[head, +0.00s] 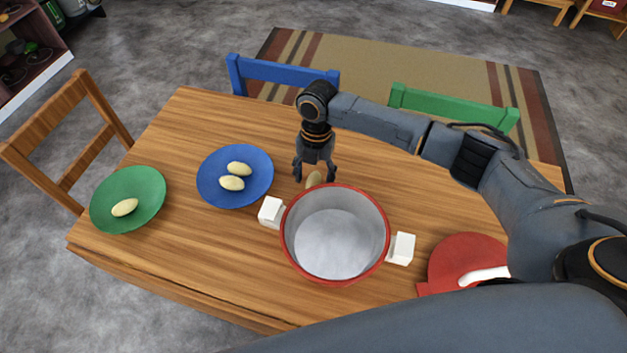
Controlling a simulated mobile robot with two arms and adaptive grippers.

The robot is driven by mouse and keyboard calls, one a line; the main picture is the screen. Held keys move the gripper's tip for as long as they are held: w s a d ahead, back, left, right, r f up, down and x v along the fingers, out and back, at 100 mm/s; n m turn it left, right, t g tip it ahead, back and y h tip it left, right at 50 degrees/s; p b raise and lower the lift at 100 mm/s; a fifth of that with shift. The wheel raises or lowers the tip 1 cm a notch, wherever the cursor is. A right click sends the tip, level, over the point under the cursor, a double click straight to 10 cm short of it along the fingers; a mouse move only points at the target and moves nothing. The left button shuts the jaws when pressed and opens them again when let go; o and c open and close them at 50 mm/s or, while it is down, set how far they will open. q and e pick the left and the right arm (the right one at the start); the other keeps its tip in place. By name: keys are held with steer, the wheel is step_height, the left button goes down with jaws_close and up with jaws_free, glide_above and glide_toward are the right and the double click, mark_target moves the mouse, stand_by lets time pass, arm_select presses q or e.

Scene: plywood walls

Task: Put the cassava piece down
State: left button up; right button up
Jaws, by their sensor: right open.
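A cassava piece (314,179), pale tan, is just behind the pot's far rim, below my right gripper; the rim may hide part of it. My right gripper (314,174) is open, its fingers pointing down on either side of that piece. I cannot tell whether the piece rests on the table. Two more cassava pieces (232,183) lie on the blue plate (257,196). One cassava piece (124,207) lies on the green plate (145,185). My left gripper is not in view.
A large red-rimmed pot (335,235) with white handle blocks stands empty on the wooden table (200,265). A red lid-like object (462,250) is at the right, partly hidden by my arm. Blue (282,72), green (455,105) and wooden (70,150) chairs surround the table.

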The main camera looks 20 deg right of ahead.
mark_target(314, 178)
jaws_close()
step_height(314, 178, up, 10)
steer(key=s+d+r+m+t, duration=0.1)
steer(key=s+m, duration=0.6)
steer(key=m, duration=0.7)
steer(key=s+d+r+m+t, duration=0.1)
steer(key=s+d+r+m, duration=0.2)
steer(key=m, duration=1.2)
steer(key=s+r, duration=0.2)
steer(key=s, duration=0.2)
steer(key=shift+t+h+b, duration=0.3)
steer(key=shift+h, duration=0.1)
